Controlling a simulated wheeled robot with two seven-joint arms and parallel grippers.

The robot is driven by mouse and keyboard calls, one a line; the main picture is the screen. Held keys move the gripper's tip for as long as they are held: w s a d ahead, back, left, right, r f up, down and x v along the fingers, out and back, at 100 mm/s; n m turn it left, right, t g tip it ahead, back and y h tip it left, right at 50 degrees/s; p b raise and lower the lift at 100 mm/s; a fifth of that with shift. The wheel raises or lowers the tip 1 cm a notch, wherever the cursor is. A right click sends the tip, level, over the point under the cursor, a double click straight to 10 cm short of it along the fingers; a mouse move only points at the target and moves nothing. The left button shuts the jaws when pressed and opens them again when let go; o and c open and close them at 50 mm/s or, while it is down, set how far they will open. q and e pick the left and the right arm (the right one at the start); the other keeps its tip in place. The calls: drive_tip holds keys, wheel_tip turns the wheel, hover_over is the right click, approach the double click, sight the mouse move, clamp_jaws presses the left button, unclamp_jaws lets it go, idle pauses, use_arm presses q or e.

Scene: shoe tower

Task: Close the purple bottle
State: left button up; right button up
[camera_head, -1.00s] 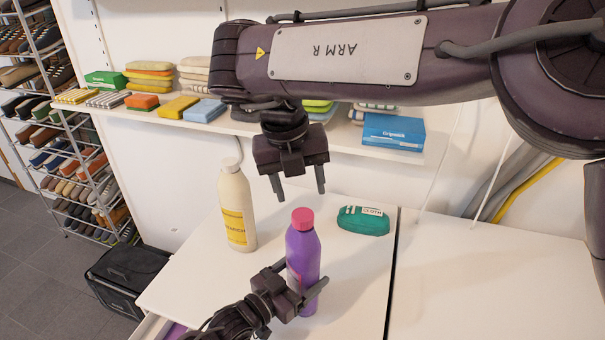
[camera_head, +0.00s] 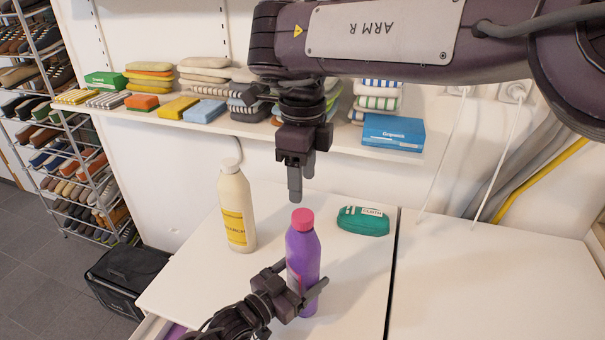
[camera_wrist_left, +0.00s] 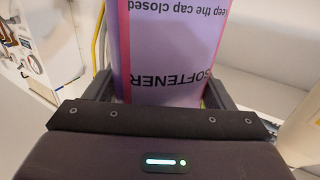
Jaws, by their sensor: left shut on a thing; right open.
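The purple bottle (camera_head: 303,254) stands upright on the white table, with a pink-red cap (camera_head: 302,219) on its top. My left gripper (camera_head: 302,291) is shut around the bottle's lower body. In the left wrist view the bottle (camera_wrist_left: 168,50) sits between the fingers, its "SOFTENER" label upside down. My right gripper (camera_head: 301,190) points down just above the cap, apart from it, with nothing between its fingers. Its fingers overlap in this view. Whether the cap is fully seated cannot be told.
A cream bottle (camera_head: 236,208) stands left of the purple one. A green cloth pack (camera_head: 363,221) lies to its right, near the table's seam. A shelf behind holds folded cloths, sponges and a blue box (camera_head: 393,132). The right table half (camera_head: 480,280) is clear.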

sight(303, 215)
drive_tip(key=shift+f, duration=0.15)
drive_tip(key=shift+f, duration=3.9)
drive_tip(key=shift+c, duration=0.4)
